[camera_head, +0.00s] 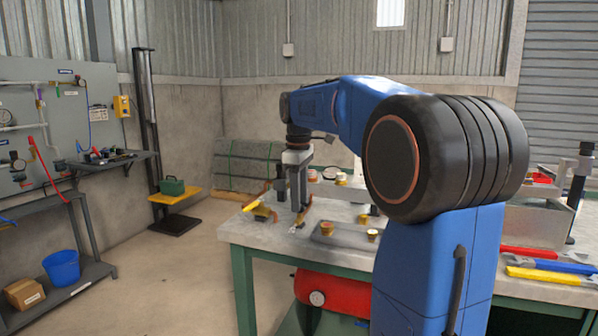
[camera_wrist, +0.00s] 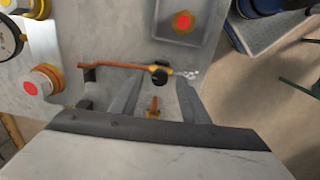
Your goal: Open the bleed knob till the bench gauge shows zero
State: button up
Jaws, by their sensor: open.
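My gripper (camera_head: 299,207) points down over the left end of the workbench (camera_head: 330,262). In the wrist view its two fingers (camera_wrist: 157,95) are spread with nothing held. A small black knob (camera_wrist: 160,77) on a brass fitting lies just beyond and between the fingertips, at the end of a copper pipe (camera_wrist: 120,66). I cannot tell if the fingers touch it, nor if it is the bleed knob. White specks (camera_wrist: 188,74) show at the fitting's right end. A round dial, likely the bench gauge (camera_wrist: 9,38), is cut by the left edge; its needle is unreadable.
A red-capped brass fitting (camera_wrist: 38,84) stands left, and another red cap (camera_wrist: 183,22) sits on a grey plate. A red tank (camera_head: 335,293) with a small dial is under the bench. Wrenches (camera_head: 545,262) lie at right.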

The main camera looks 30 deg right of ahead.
notch_tip(320, 180, up, 16)
jog(key=shift+s+a+r, duration=0.25)
jog(key=shift+a, duration=0.05)
dwell(7.0)
